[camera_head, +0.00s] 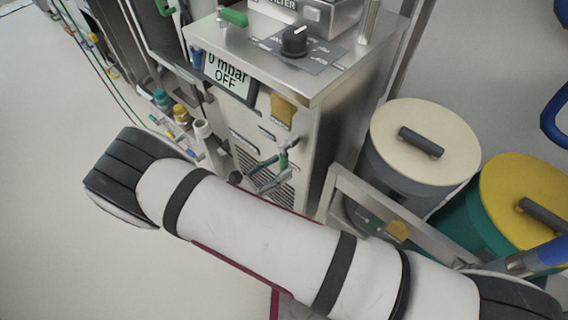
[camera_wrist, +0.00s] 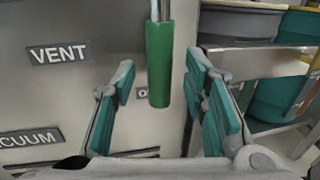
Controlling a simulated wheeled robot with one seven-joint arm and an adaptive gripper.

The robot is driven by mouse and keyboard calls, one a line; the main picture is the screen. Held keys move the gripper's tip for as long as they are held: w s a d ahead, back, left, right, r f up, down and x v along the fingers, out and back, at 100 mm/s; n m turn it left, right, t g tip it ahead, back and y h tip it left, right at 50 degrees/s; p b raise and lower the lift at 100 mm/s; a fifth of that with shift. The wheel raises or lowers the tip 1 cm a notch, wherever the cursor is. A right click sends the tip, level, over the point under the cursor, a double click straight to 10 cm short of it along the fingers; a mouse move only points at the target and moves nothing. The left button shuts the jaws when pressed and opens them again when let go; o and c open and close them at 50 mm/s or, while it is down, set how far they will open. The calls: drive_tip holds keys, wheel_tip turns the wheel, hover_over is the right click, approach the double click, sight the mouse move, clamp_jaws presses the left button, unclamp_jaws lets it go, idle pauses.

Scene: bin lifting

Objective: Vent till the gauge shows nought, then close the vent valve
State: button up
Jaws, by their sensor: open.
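The gauge (camera_head: 228,78) on the steel cabinet reads "0 mbar" and "OFF". The vent valve's green handle (camera_wrist: 159,65) hangs straight down beside the VENT label (camera_wrist: 60,54) in the wrist view. Its upper part runs out of that picture. The green handle also shows small in the head view (camera_head: 284,161). My gripper (camera_wrist: 160,85) is open, with its teal-padded fingers on either side of the handle and visible gaps between. Part of a small label behind the handle is hidden. My gripper is also small in the head view (camera_head: 265,178), partly behind my arm.
A VACUUM label (camera_wrist: 32,138) sits lower left in the wrist view. Bins with cream (camera_head: 425,140) and yellow lids (camera_head: 525,195) stand to the right. Floor at left is clear.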

drive_tip(key=shift+x, duration=1.25)
drive_tip(key=shift+c, duration=0.5)
clamp_jaws()
